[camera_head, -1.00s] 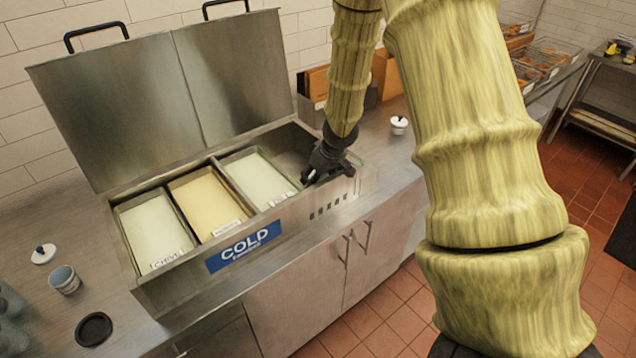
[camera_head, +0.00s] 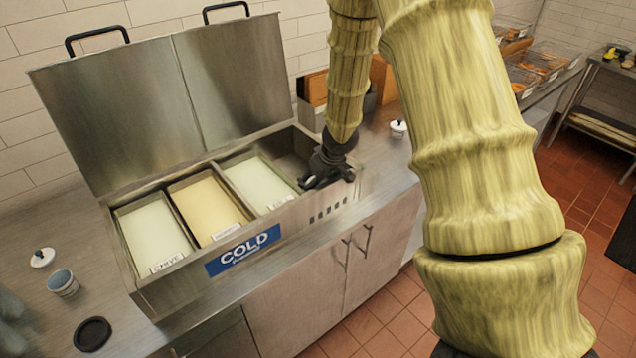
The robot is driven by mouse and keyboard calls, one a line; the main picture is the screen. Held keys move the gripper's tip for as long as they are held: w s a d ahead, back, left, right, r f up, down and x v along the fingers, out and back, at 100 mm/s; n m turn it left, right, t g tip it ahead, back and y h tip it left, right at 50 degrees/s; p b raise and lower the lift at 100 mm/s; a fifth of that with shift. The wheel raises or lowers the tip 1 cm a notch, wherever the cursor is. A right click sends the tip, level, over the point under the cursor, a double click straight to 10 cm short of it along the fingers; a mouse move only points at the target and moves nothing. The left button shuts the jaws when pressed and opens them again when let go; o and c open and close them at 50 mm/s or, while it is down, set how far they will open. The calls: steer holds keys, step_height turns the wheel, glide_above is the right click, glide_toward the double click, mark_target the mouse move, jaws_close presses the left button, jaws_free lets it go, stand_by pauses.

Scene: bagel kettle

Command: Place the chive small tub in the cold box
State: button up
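The cold box (camera_head: 190,281) is a steel counter unit with a blue COLD sign and its lids (camera_head: 170,105) raised. A pan labelled CHIVE (camera_head: 155,232) is in its left compartment. My gripper (camera_head: 327,184) is at the box's right end, by the front rim of the rightmost compartment. Its fingers are small and dark, so I cannot tell whether they are open or hold anything. A small blue-and-white tub (camera_head: 63,284) stands on the counter at left. A small white tub (camera_head: 398,129) stands right of the box. I cannot read a flavour on either.
A yellowish pan (camera_head: 207,207) and another pale pan (camera_head: 258,182) sit in the box. A white lid (camera_head: 42,257) and a black disc (camera_head: 93,333) lie on the left counter. Brown boxes (camera_head: 316,87) stand behind the gripper. Wire baskets (camera_head: 545,58) are at far right.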

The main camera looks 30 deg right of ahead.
steer(key=p+v, duration=0.5)
steer(key=v, duration=0.7)
